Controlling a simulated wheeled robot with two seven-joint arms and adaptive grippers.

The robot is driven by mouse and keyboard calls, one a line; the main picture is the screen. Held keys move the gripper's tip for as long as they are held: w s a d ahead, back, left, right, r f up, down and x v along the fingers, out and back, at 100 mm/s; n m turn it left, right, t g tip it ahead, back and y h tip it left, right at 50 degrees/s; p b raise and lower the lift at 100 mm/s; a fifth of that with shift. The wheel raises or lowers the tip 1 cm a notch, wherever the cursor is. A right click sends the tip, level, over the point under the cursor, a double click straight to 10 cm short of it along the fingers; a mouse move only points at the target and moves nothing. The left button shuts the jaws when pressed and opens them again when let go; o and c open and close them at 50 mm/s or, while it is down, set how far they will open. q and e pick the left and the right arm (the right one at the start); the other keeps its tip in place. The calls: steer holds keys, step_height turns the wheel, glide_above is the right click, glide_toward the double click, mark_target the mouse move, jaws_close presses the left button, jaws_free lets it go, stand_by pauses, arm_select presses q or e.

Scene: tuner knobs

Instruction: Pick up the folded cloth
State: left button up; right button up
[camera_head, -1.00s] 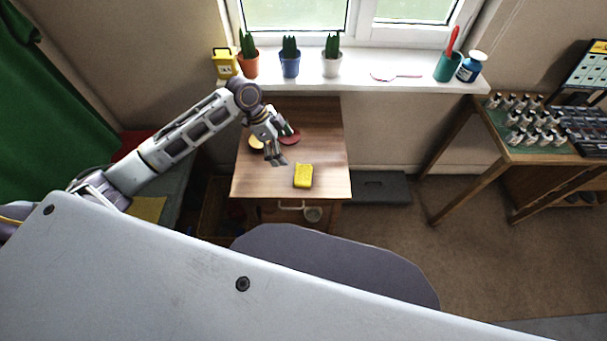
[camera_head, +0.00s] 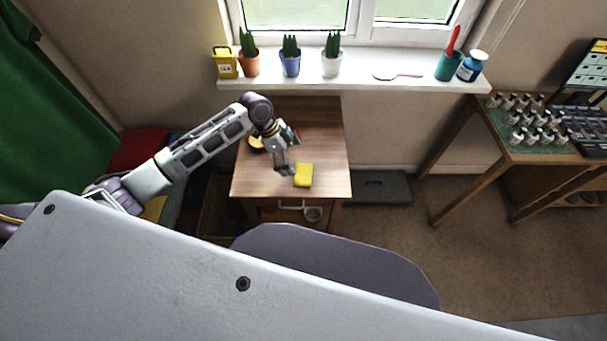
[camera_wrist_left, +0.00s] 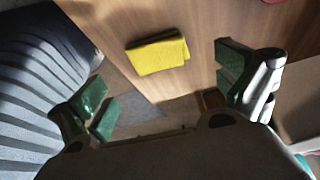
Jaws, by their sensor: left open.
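The folded cloth is yellow (camera_head: 303,175) and lies flat on the small wooden table, near its front edge. It also shows in the left wrist view (camera_wrist_left: 158,54), lying beyond and between the fingers. My left gripper (camera_head: 286,171) is just left of the cloth in the head view. In the left wrist view the left gripper (camera_wrist_left: 165,90) has its green-padded fingers spread wide, with nothing between them. The fingers look apart from the cloth. My right gripper is in neither view.
The wooden table (camera_head: 328,150) has bare room right of the cloth. The windowsill (camera_head: 350,75) behind holds potted cacti (camera_head: 290,62). A grey stool or chair seat (camera_head: 335,260) stands in front.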

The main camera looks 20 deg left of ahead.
mark_target(301, 172)
arm_select(q)
steer(key=x, duration=0.2)
steer(key=shift+d+f, duration=0.1)
steer(key=shift+f, duration=0.3)
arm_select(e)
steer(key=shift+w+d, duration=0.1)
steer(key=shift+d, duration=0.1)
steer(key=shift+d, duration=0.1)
arm_select(q)
steer(key=shift+x, duration=0.8)
steer(key=x, duration=0.2)
steer(key=shift+s+d+f, duration=0.1)
steer(key=shift+d+f, duration=0.2)
steer(key=shift+d, duration=0.05)
steer(key=shift+d+f, duration=0.1)
steer(key=shift+f, duration=0.3)
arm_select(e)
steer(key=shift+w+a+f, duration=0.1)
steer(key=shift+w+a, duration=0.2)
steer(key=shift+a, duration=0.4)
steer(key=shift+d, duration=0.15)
